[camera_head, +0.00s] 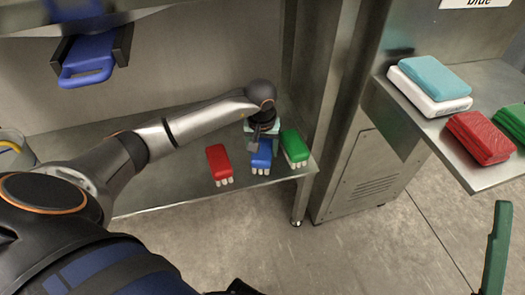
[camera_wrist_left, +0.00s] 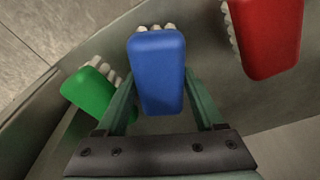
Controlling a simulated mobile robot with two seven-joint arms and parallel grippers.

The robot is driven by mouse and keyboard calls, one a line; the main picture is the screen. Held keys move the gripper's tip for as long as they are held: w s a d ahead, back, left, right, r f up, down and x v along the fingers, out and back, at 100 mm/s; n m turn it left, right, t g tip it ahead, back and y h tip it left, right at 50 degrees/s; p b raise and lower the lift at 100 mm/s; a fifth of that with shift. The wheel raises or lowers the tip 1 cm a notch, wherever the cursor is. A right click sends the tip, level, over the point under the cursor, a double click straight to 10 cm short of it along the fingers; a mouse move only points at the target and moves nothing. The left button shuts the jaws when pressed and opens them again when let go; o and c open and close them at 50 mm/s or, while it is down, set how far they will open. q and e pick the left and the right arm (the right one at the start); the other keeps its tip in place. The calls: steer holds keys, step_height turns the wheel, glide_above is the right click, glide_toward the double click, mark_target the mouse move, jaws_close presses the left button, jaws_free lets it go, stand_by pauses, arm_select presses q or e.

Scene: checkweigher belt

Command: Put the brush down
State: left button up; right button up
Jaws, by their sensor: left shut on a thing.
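The blue brush (camera_head: 261,156) is on the lower steel shelf, bristles toward the front edge, between a red brush (camera_head: 219,163) and a green brush (camera_head: 294,147). My left gripper (camera_head: 260,140) reaches down over its rear end. In the left wrist view the blue brush (camera_wrist_left: 157,72) lies between the two green fingers (camera_wrist_left: 160,105), which are shut on it. It looks level with its neighbours, but its contact with the shelf is hidden. The red brush (camera_wrist_left: 268,35) and green brush (camera_wrist_left: 90,92) stand apart on either side.
The lower shelf (camera_head: 150,198) has free room left of the red brush. A blue-handled scoop (camera_head: 88,58) hangs above at the left. A side shelf (camera_head: 400,108) holds coloured pads. A steel leg and cabinet stand close right of the green brush.

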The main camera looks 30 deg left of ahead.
arm_select(q)
steer(key=shift+f, duration=0.35)
steer(key=shift+f, duration=0.1)
steer(key=o, duration=1.2)
